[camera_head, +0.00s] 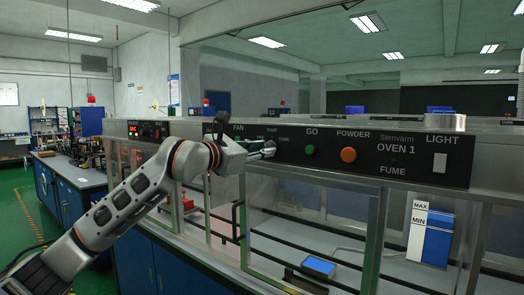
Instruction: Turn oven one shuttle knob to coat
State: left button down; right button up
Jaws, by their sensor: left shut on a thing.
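The oven one control panel (400,150) is a black strip with white print, reading FAN, GO, POWDER, OVEN 1, FUME and LIGHT. My left gripper (268,150) is at the panel's left part, just left of the green GO button (310,150). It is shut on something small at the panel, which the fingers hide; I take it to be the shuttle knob. The lettering around it is partly covered and too small to read. The orange POWDER button (348,155) and the pale LIGHT switch (439,165) are uncovered. My right gripper is not in view.
Below the panel is a glass-fronted cabinet (310,235) with a metal frame. Inside are a blue-screened device (319,266) and a blue-and-white container marked MAX and MIN (430,238). Another panel with a red display (148,130) is further left. A workbench (75,170) stands at the far left.

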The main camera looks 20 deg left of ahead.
pick_arm(q)
jog(key=m, duration=0.4)
jog(key=shift+r+m, duration=0.1)
jog(key=shift+m, duration=0.3)
jog(key=shift+m+y, duration=0.3)
jog(key=c, duration=1.8)
grip_release()
jog(key=v, duration=1.2)
